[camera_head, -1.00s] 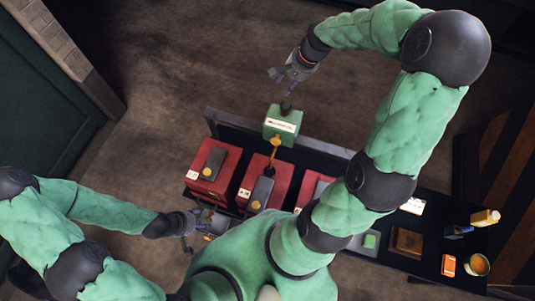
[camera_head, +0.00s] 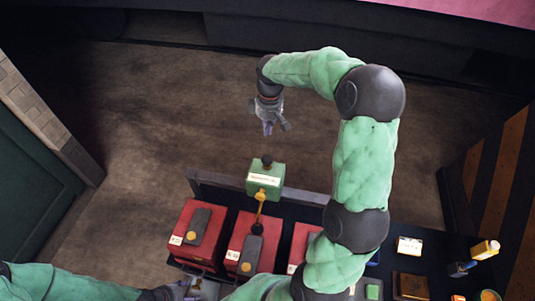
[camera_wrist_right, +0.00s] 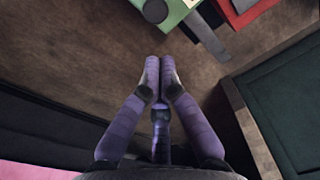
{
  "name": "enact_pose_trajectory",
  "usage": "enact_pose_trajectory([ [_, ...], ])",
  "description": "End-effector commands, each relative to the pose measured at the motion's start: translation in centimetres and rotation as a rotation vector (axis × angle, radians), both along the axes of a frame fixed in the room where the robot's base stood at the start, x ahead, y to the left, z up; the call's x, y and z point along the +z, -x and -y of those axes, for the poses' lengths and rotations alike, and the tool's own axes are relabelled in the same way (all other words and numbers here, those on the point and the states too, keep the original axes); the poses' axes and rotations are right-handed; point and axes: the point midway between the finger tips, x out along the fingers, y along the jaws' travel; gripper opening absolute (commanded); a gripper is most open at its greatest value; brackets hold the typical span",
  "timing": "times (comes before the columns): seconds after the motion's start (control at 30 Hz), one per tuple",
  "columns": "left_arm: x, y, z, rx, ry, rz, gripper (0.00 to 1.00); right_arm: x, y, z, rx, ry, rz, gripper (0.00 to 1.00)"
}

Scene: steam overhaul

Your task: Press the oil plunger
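The green oiler box (camera_head: 264,180) has a white label and a dark round plunger knob (camera_head: 267,160) on top. It stands at the back edge of the dark bench. The box also shows at the top of the right wrist view (camera_wrist_right: 178,14), with the dark knob (camera_wrist_right: 155,11) beyond my fingertips. My right gripper (camera_head: 268,129) is apart from the knob, above it in the head view. Its purple fingers (camera_wrist_right: 160,66) are together and hold nothing. My left gripper (camera_head: 182,291) is at the bottom edge of the head view, partly cut off, its fingers unclear.
Several red boxes (camera_head: 197,231) with dark levers stand in front of the oiler. A brass-coloured spout or rod (camera_head: 260,205) lies between the oiler and the middle red box. The floor behind the bench is open.

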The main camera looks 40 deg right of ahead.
Motion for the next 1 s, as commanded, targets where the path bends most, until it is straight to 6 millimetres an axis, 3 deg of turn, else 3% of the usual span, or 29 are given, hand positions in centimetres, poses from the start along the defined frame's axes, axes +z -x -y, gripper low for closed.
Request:
enact_pose_trajectory([
  [0.23,-0.5,0.0,0.0,0.000,0.000,0.000,0.60,0.1,-0.5,0.5,0.204,0.041,-0.025,0.00],
  [0.7,-0.5,0.0,0.0,0.000,0.000,0.000,0.60,0.0,-0.5,0.6,0.232,0.045,-0.031,0.00],
  [0.87,-0.3,0.0,0.0,0.000,0.000,0.000,0.60,-1.3,-0.4,0.6,0.231,0.043,-0.035,0.00],
  [1.0,0.0,0.0,0.0,0.000,0.000,0.000,0.60,-3.5,-0.4,0.6,0.229,0.042,-0.036,0.00],
])
